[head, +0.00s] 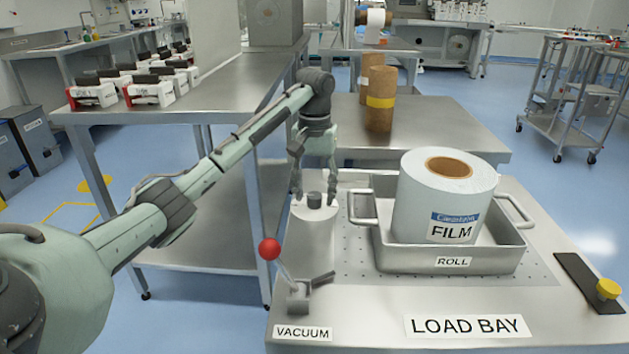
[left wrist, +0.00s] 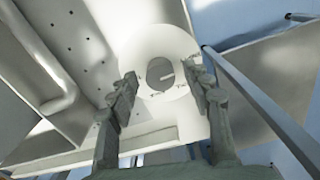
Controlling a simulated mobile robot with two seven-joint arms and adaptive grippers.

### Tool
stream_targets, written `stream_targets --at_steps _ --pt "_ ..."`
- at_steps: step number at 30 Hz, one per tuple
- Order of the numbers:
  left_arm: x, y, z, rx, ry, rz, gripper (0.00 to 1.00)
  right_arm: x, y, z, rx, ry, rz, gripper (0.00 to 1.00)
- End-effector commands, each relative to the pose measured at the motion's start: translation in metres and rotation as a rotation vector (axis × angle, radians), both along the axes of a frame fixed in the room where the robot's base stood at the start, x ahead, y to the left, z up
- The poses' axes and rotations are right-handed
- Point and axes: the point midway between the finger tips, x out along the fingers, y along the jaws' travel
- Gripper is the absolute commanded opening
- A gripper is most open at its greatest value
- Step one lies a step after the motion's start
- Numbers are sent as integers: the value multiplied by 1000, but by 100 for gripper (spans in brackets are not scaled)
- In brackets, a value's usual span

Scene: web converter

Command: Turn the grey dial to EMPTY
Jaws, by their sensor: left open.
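The grey dial (head: 314,200) is a short dark grey knob on a round white plate (head: 303,212) at the left back of the load bay table. In the left wrist view the dial (left wrist: 160,74) has a pale pointer line, with small lettering around it on the white plate (left wrist: 150,45) that is too small to read. My left gripper (head: 314,198) points down over the dial, its fingers apart on either side of it. In the left wrist view the gripper (left wrist: 163,88) is open, with the dial between and beyond its fingertips. My right gripper is not in view.
A steel tray (head: 452,262) labelled ROLL holds a large FILM roll (head: 440,205) right of the dial; its handle (head: 362,207) is close to my gripper. A red-knobbed VACUUM lever (head: 270,250) stands in front. A yellow knob (head: 608,289) is at the far right.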

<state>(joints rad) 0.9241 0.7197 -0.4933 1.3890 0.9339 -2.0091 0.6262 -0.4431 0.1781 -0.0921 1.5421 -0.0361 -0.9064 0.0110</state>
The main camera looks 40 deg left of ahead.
Motion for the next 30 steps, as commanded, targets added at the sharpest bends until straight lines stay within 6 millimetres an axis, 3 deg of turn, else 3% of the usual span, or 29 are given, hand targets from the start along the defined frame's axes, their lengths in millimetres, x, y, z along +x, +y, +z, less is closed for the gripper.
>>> stream_targets --at_steps 18,30 --pt "1 1 106 3 -4 3 50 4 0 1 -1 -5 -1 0" --pt "0 1 119 0 -1 2 50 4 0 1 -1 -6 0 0"
